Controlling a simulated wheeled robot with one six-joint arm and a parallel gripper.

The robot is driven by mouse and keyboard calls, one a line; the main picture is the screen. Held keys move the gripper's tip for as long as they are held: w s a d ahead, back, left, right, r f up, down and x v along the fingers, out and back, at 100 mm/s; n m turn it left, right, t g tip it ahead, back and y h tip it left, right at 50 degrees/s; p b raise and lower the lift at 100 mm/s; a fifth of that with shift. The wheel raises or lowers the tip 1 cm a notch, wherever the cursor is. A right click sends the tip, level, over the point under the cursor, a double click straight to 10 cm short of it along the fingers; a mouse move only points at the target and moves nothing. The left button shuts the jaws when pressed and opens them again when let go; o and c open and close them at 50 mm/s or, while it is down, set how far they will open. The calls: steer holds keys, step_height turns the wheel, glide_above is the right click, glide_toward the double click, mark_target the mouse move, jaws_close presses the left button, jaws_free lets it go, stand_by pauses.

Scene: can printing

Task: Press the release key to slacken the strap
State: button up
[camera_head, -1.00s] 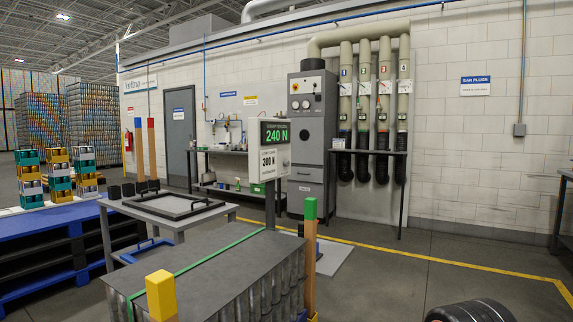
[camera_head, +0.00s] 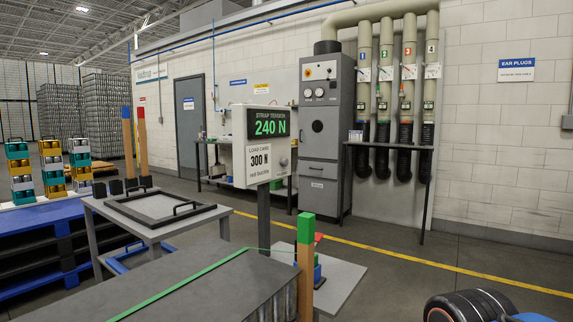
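A green strap (camera_head: 190,284) runs over the grey top sheet (camera_head: 215,296) of a stack at the bottom. It passes down toward a small blue device (camera_head: 317,272) with a red part (camera_head: 319,237), mostly hidden behind a green-topped wooden post (camera_head: 305,258). I cannot tell which part is the release key. A display (camera_head: 268,123) on a pole reads "STRAP TENSION 240 N". My gripper is not in view; a dark rounded part with blue, likely my arm, shows at the lower right.
A grey table (camera_head: 160,230) with a black frame (camera_head: 163,207) stands left of the pole. Blue pallets (camera_head: 35,225) are at the left. A grey cabinet (camera_head: 325,135) and hoses stand by the wall.

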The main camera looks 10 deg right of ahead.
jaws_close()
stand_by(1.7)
